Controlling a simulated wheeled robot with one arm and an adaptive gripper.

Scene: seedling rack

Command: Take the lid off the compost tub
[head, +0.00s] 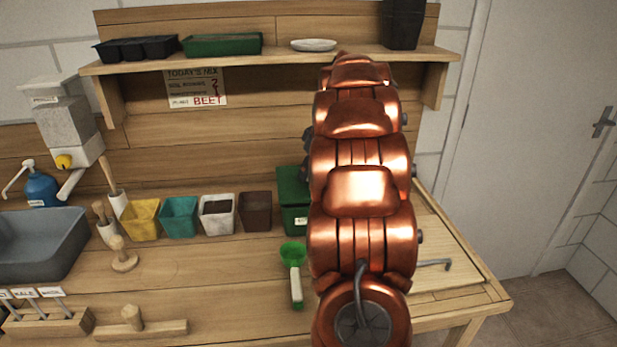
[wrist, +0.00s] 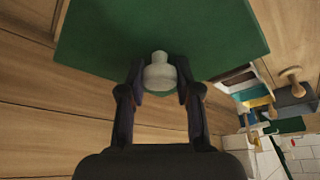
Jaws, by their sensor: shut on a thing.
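The green compost tub (head: 295,220) stands on the bench, partly hidden behind my copper arm in the head view. Its flat green lid (wrist: 100,35) fills the top of the wrist view and has a pale, rounded knob (wrist: 160,73). My gripper (wrist: 160,88) is shut on this knob, one dark finger on each side. My arm hides most of the gripper in the head view. I cannot tell whether the lid rests on the tub or is slightly raised.
Yellow, teal, white and brown pots (head: 255,212) stand left of the tub. A green scoop (head: 293,257) lies in front of it. A shelf (head: 270,60) with trays, a saucer and a black pot hangs above. Bare bench (head: 215,270) lies front left.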

